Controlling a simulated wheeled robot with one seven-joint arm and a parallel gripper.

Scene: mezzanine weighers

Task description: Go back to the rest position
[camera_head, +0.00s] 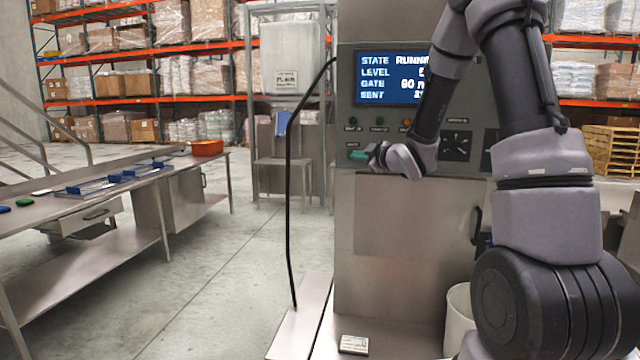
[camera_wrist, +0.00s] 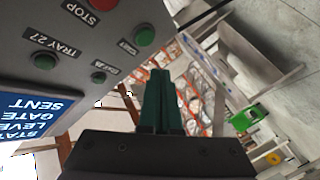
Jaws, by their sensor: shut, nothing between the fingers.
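My gripper (camera_head: 358,155) has green fingers and is at the left edge of the steel machine's control panel (camera_head: 450,150), just below the row of buttons. In the wrist view the closed green fingers (camera_wrist: 161,100) point away from the panel's buttons, with nothing between them. The panel's screen (camera_head: 388,77) is lit and reads STATE, LEVEL, GATE and SENT, partly hidden by my arm. In the wrist view a red STOP button (camera_wrist: 103,4) and several green buttons (camera_wrist: 145,35) show close by. I cannot tell whether the gripper touches the panel.
A steel bench (camera_head: 110,255) with blue trays (camera_head: 95,187) and an orange bin (camera_head: 206,147) stands at the left. A black cable (camera_head: 289,220) hangs left of the machine. A white bucket (camera_head: 459,310) stands low by my arm. Grey floor (camera_head: 215,290) between bench and machine is clear.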

